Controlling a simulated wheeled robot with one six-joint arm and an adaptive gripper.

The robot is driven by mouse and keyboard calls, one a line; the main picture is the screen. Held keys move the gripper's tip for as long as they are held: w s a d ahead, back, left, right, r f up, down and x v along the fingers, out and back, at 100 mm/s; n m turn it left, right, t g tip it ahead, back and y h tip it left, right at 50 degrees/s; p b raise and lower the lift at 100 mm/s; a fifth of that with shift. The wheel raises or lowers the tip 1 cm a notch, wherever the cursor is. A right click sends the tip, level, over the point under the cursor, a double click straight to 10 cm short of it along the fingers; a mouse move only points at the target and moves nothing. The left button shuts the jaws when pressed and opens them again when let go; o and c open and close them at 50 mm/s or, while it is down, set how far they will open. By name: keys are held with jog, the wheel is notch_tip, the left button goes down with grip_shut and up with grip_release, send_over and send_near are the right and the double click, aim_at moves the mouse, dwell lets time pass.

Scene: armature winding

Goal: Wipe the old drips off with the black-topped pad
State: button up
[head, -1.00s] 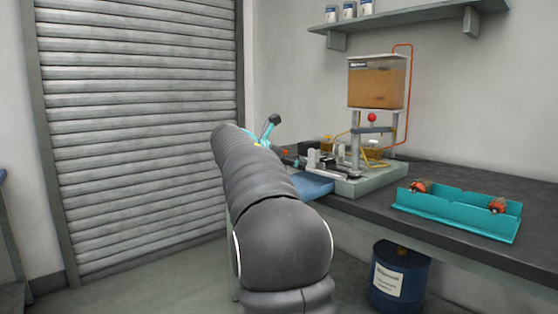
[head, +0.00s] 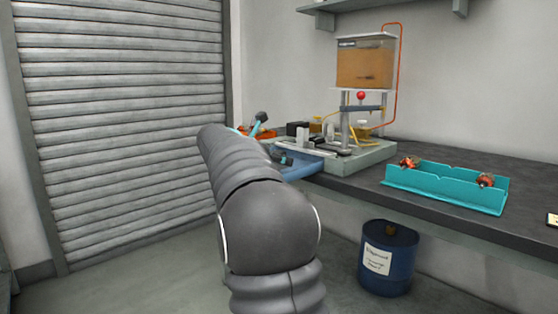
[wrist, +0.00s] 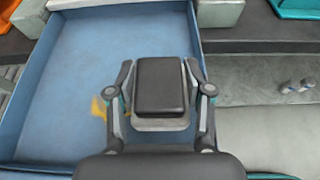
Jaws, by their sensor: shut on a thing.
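In the wrist view my gripper (wrist: 160,92) is shut on the pad (wrist: 160,85), with one finger at each side. The pad has a black top and a pale lower part. It is over the blue tray (wrist: 60,55), near the tray's right side; I cannot tell whether it touches the surface. Yellow-orange drips (wrist: 99,108) show on the tray left of the pad, partly covered by the left finger. In the head view the blue tray (head: 304,168) shows at the bench's near-left end, and my arm hides most of the gripper and the pad.
A rig with an amber tank (head: 365,65) stands on a grey-green base (head: 370,156) beside the tray. A teal rack (head: 445,190) with red-and-brown parts sits further right on the bench. A blue drum (head: 388,262) stands on the floor below.

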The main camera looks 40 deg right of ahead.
jog(key=shift+f, duration=0.55)
jog(key=shift+r, duration=0.1)
jog(key=shift+w+d+r+p, duration=0.1)
jog(key=shift+w+p, duration=0.3)
jog(key=shift+p, duration=0.45)
jog(key=w, duration=0.1)
jog(key=w+p, duration=0.1)
jog(key=shift+w+a+f, duration=0.2)
jog(key=shift+w+a, duration=0.1)
jog(key=shift+a, duration=0.05)
jog(key=shift+w+d+r, duration=0.1)
jog(key=shift+w+r, duration=0.05)
jog(key=shift+w+a+r, duration=0.1)
jog(key=shift+w+r, duration=0.05)
jog(key=shift+w, duration=1)
jog(key=shift+w+a+r, duration=0.1)
jog(key=shift+w, duration=1)
jog(key=shift+w+a+r, duration=0.1)
jog(key=shift+w+r, duration=0.05)
jog(key=shift+w, duration=1)
jog(key=shift+s+d+r+b, duration=0.15)
jog(key=shift+s+b, duration=0.35)
jog(key=shift+s, duration=1.25)
jog(key=shift+s+d+r+b, duration=0.15)
jog(key=shift+s+b, duration=0.3)
jog(key=shift+s, duration=1.35)
jog(key=shift+s+d+r+b, duration=0.15)
jog(key=shift+s+b, duration=0.35)
jog(key=shift+s, duration=1.25)
jog(key=shift+f, duration=0.1)
